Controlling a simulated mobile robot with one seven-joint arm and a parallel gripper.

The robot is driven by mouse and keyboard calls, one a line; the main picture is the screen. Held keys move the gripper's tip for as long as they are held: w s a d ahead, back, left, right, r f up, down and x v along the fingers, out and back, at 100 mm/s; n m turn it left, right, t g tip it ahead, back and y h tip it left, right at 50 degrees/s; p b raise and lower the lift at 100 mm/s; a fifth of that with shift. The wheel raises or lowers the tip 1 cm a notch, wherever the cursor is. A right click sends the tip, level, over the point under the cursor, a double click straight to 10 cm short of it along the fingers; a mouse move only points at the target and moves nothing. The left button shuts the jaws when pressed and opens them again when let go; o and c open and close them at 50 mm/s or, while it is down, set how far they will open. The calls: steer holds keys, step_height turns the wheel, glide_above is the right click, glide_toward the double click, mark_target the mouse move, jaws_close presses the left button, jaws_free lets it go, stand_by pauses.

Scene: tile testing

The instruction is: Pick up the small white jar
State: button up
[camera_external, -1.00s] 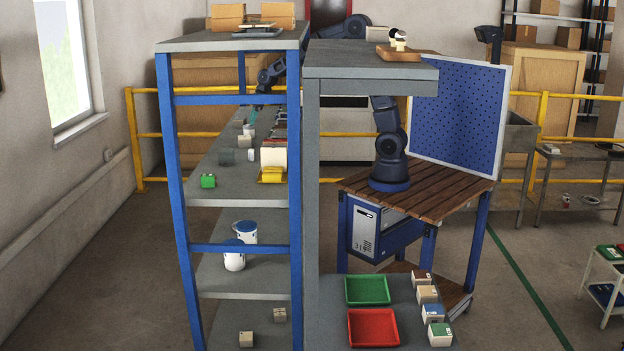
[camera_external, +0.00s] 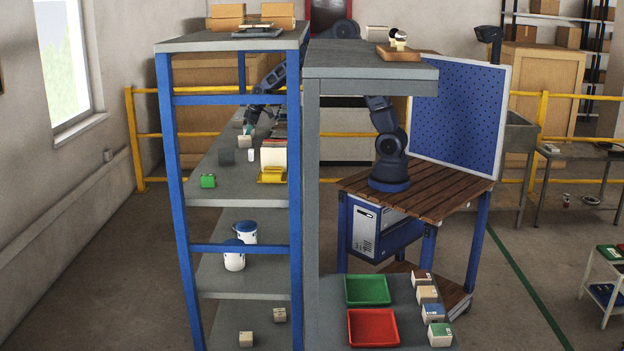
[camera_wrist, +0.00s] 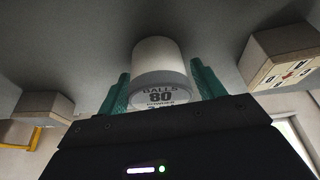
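The fingers are spread, one on each side of the jar, with a narrow gap showing at least on the left. My gripper (camera_external: 248,129) also shows in the external view, low over the long grey shelf board (camera_external: 229,181), behind a small beige box (camera_external: 244,141). The jar is too small and covered to make out clearly there.
In the wrist view, a lettered box (camera_wrist: 286,58) is close on the right and another box (camera_wrist: 42,104) on the left.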

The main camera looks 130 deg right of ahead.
steer(key=c, duration=0.8)
